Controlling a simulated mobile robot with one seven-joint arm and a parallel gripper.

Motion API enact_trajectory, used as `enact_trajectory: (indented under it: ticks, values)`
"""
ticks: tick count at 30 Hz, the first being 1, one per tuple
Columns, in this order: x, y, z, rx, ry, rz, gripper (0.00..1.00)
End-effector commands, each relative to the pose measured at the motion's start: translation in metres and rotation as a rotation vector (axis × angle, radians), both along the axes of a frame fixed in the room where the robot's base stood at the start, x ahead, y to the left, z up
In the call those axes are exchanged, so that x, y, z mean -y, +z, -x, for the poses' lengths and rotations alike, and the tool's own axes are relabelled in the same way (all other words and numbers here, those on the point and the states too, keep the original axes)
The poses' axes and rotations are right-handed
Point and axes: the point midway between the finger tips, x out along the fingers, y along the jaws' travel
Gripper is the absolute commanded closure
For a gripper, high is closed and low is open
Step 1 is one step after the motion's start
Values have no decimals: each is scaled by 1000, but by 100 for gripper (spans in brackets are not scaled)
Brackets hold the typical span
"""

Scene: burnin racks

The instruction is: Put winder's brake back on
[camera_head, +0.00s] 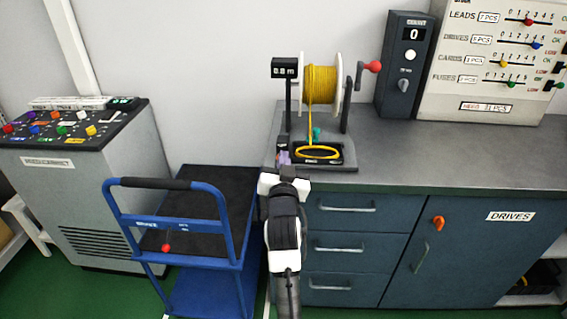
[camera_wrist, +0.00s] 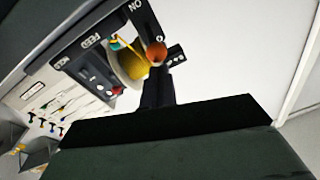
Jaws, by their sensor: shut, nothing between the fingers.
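The winder stands on the grey bench, with a spool of yellow cable (camera_head: 321,84) between white flanges. Its crank has a red knob (camera_head: 373,67). A yellow cable coil (camera_head: 318,152) lies in the black tray at its base. My gripper (camera_head: 284,160) is at the left front of the winder base, shut and empty, and hides part of that base. In the wrist view, an orange knob (camera_wrist: 156,52) sits beside an "ON" mark on the winder, close to the dark gripper end. I cannot tell whether they touch or how the brake is set.
A blue trolley (camera_head: 190,228) stands left of the bench, and a grey control console (camera_head: 85,200) is farther left. A dark counter box (camera_head: 404,60) and a lead board (camera_head: 492,62) stand on the bench at right. The front right bench top is clear.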

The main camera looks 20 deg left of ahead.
Motion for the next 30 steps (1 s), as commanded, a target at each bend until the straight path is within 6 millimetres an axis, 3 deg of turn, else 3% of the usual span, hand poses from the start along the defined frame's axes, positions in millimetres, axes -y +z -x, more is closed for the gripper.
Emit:
enact_trajectory:
  ticks: [17,30]
  values:
    - [1,-11,3,77,0,-23,100]
    - [1,-39,7,264,1,-75,100]
